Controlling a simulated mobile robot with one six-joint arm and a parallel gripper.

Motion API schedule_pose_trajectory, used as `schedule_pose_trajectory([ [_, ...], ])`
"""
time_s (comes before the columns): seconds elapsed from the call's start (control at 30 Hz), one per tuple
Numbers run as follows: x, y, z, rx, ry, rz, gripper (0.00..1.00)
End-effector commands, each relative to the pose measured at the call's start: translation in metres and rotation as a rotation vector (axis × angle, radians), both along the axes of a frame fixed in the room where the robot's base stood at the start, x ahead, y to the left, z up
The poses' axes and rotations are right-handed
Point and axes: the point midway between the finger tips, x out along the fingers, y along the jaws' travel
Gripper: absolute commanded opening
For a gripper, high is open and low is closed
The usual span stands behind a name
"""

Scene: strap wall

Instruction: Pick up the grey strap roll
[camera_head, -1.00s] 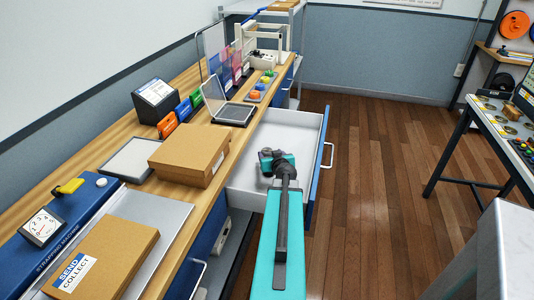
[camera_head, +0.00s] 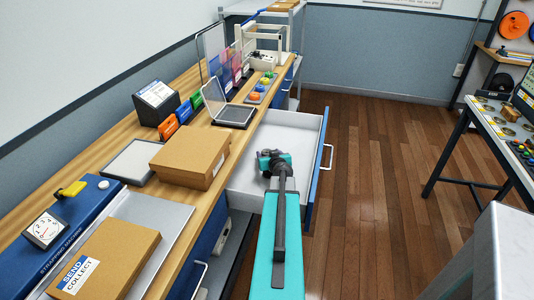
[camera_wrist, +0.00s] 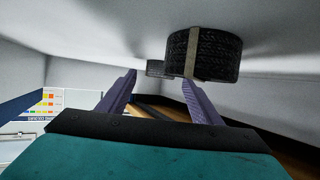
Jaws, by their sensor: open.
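In the wrist view a dark, nearly black ribbed strap roll (camera_wrist: 177,52) with a tan band around it sits at the upper right, against a pale drawer surface. A smaller grey object (camera_wrist: 156,69), perhaps another roll, is partly hidden behind it. I cannot tell for certain which is the grey strap roll. My gripper (camera_wrist: 159,80) is open, its two purple fingers apart, with nothing seen held between them. The small grey object appears between the fingertips; the dark roll appears above the right finger. In the head view my arm reaches into the open white drawer (camera_head: 288,128) and hides the fingers and rolls.
The blue drawer front (camera_head: 319,155) stands out over the floor. Open floor (camera_head: 385,170) lies to the right, before another table (camera_head: 490,125).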

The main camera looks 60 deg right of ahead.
Motion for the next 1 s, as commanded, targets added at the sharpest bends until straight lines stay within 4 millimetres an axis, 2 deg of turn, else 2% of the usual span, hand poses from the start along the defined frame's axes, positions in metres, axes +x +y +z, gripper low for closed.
schedule_pose_trajectory([
  [0.2,0.0100,-0.0103,-0.0054,0.001,-0.001,0.001,0.59],
  [0.87,0.0116,-0.0110,-0.0069,0.001,-0.001,0.001,0.59],
  [1.0,0.0116,-0.0110,-0.0069,0.001,-0.001,0.001,0.37],
])
